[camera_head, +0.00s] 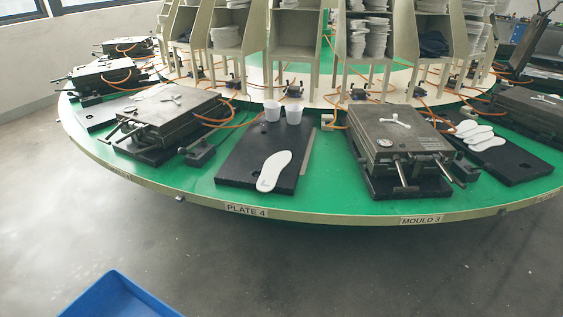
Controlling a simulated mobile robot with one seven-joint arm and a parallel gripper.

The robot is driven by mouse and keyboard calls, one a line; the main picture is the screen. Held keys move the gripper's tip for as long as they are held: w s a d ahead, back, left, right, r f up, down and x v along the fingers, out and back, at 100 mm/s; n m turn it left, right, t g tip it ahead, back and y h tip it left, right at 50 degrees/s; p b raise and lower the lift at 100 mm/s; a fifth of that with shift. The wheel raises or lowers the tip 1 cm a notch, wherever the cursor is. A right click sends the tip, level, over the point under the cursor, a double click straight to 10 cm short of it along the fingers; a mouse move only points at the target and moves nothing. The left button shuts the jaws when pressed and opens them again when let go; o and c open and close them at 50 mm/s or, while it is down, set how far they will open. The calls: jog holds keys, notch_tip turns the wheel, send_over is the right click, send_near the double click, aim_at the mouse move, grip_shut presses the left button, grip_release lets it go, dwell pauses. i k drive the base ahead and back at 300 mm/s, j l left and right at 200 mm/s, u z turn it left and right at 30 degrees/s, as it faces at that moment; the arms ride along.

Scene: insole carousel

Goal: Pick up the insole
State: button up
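A single white insole (273,171) lies flat on a black plate (234,168) near the front of the round green carousel. The carousel edge below it carries a "PLATE 4" label (246,210). The insole's narrower end is toward the plate's front edge and its wider end points back and right. Several more white insoles (478,134) lie on another black plate (519,166) at the right. My gripper is not in view.
Two white cups (283,112) stand at the back of the plate. Closed grey moulds flank it, one left (165,110) and one right (395,138). Orange hoses and shelves of stacked items stand behind. A blue bin (118,299) is at the lower left. The grey floor in front is clear.

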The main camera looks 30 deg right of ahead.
aim_at(273, 165)
jog(key=i+l, duration=0.1)
jog(key=l, duration=0.3)
jog(key=i+l, duration=0.15)
jog(key=l, duration=0.2)
jog(key=i+l, duration=0.1)
jog(key=l, duration=0.3)
jog(key=i+l, duration=0.15)
jog(key=l, duration=0.2)
jog(key=i+l, duration=0.1)
jog(key=l, duration=0.3)
